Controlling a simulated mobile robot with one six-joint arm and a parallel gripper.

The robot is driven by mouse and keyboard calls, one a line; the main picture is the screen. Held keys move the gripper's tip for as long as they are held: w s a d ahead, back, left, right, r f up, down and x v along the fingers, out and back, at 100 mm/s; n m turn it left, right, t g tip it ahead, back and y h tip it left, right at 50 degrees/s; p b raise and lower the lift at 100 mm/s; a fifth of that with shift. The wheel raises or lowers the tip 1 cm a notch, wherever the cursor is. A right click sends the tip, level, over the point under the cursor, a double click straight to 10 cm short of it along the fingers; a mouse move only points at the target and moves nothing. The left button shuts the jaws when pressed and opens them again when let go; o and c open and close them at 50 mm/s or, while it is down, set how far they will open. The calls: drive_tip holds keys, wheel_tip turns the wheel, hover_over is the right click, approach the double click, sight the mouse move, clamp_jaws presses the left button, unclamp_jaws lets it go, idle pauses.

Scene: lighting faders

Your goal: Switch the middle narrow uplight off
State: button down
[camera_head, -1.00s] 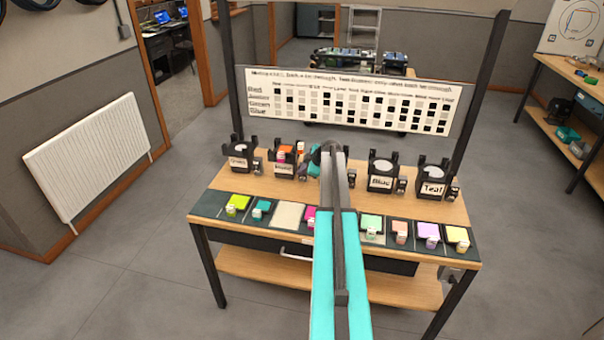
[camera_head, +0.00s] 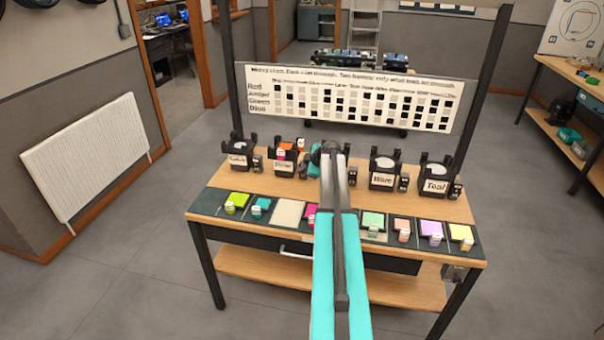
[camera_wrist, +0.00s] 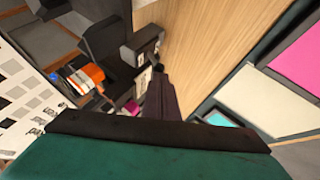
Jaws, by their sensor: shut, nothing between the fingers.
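A row of black uplight stands runs along the back of the bench. The far-left uplight (camera_head: 238,155), the one beside it (camera_head: 284,161), the Blue one (camera_head: 383,172) and the Teal one (camera_head: 436,181) show, each with a small dark box beside it. My arm covers the middle of the row, so the middle uplight is hidden there. My gripper is behind my arm in the head view. In the wrist view my gripper (camera_wrist: 161,98) is shut and empty, its dark fingers close to a black stand with a small box (camera_wrist: 143,80). I cannot tell whether they touch.
Coloured pads line the bench front, among them a magenta pad (camera_wrist: 300,55) and a cream pad (camera_wrist: 262,102). A chart board (camera_head: 350,100) stands behind the uplights. Bare bench wood (camera_wrist: 205,45) lies between stands and pads. An orange item (camera_wrist: 85,76) sits beyond the fingers.

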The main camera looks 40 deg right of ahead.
drive_tip(key=shift+s+a+f+b, duration=0.1)
drive_tip(key=shift+a+f+b, duration=0.05)
drive_tip(key=shift+f+b, duration=0.25)
drive_tip(key=b, duration=0.3)
drive_tip(key=shift+s+a+f+t+h+b, duration=0.1)
drive_tip(key=shift+a+f+t+h+b, duration=0.1)
drive_tip(key=shift+t+h+b, duration=0.2)
drive_tip(key=f+h+b, duration=0.1)
drive_tip(key=b, duration=0.5)
drive_tip(key=f+n+t+b, duration=0.1)
drive_tip(key=b, duration=0.6)
drive_tip(key=shift+s+a+t+h, duration=0.2)
drive_tip(key=shift+a+t+h, duration=0.1)
drive_tip(key=shift+a+h, duration=0.1)
drive_tip(key=f+n+t+h+b, duration=0.1)
drive_tip(key=b, duration=0.9)
drive_tip(key=shift+s+f+t+h+b, duration=0.1)
drive_tip(key=shift+f+t+h+b, duration=0.2)
drive_tip(key=shift+f+t+b, duration=0.1)
drive_tip(key=b, duration=0.3)
drive_tip(key=shift+f, duration=0.25)
drive_tip(key=shift+r, duration=0.3)
drive_tip(key=shift+r, duration=0.6)
drive_tip(key=shift+a, duration=0.15)
